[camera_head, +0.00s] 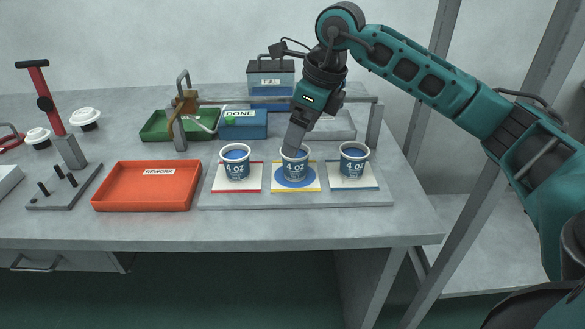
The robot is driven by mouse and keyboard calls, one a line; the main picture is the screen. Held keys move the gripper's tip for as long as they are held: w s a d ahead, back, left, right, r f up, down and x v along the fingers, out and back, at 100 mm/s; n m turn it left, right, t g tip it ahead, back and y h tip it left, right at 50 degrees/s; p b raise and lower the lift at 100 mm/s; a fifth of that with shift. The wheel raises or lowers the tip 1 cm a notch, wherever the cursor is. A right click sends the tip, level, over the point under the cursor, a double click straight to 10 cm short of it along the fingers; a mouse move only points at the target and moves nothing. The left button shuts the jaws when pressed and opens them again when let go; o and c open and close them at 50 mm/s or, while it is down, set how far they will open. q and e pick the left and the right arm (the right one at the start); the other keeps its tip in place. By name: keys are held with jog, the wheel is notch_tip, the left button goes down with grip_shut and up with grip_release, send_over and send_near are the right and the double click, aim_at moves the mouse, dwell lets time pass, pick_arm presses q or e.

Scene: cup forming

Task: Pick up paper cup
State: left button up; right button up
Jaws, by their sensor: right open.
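Three paper cups with "4 OZ" labels stand upright in a row on coloured squares: the left cup (236,165) on a red-edged square, the middle cup (294,169) on a yellow-edged square with a blue disc, and the right cup (353,163) on a blue-edged square. My right gripper (292,150) points down at the middle cup, with its fingertips at the cup's rim. It is open; whether a finger reaches inside the cup or touches it is hard to tell. My left gripper is out of view.
An orange REWORK tray (145,198) lies left of the cups. Behind them are a blue DONE bin (243,130), a green tray (160,128), a metal frame (374,125) and a FULL box (270,91). A red-handled lever press (68,150) stands at the left. The front table strip is clear.

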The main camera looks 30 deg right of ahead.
aim_at(295, 163)
jog(key=shift+x, duration=1.05)
jog(key=b+x, duration=0.1)
jog(key=x, duration=0.4)
jog(key=shift+s, duration=0.2)
jog(key=shift+r, duration=0.1)
jog(key=c, duration=1)
